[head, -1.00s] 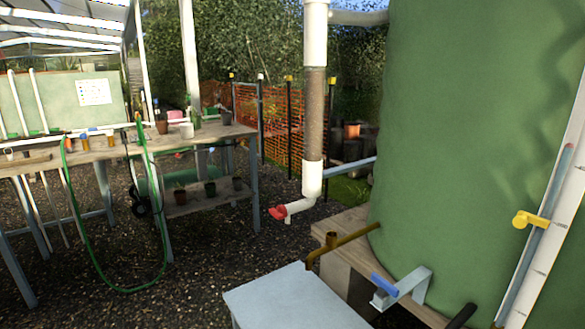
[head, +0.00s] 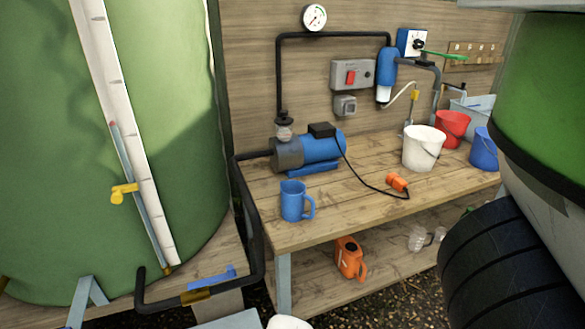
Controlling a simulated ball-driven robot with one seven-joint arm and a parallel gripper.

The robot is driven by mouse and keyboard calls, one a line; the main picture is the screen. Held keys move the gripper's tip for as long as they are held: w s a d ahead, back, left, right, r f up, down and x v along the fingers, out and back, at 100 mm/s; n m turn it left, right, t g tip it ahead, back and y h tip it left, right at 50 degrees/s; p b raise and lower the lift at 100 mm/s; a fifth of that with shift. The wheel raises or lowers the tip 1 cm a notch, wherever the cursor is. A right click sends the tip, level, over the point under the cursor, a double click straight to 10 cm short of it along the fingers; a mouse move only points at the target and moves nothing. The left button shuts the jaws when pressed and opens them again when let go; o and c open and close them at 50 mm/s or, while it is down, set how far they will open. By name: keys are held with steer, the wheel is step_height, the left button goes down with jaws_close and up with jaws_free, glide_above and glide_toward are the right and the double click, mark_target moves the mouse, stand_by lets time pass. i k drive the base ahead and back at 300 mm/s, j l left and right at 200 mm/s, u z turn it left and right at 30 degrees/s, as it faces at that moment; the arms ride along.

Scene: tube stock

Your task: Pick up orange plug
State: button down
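The orange plug (head: 397,182) lies on the wooden bench top (head: 345,215), at the end of a black cord (head: 363,178). The cord runs from the blue pump (head: 318,149) and loops across the wood. The plug lies apart from the blue mug (head: 293,201) on its left and the white bucket (head: 421,150) on its upper right. Nothing covers it in the head view. My gripper is not in view.
A large green tank (head: 60,190) stands at the left, with a black pipe (head: 252,225) beside the bench. A red bucket (head: 452,128) and a blue bucket (head: 484,150) stand at right. An orange can (head: 350,259) sits on the lower shelf.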

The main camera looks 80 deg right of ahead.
mark_target(392, 179)
steer(key=l+z, duration=0.1)
steer(key=z, duration=2.25)
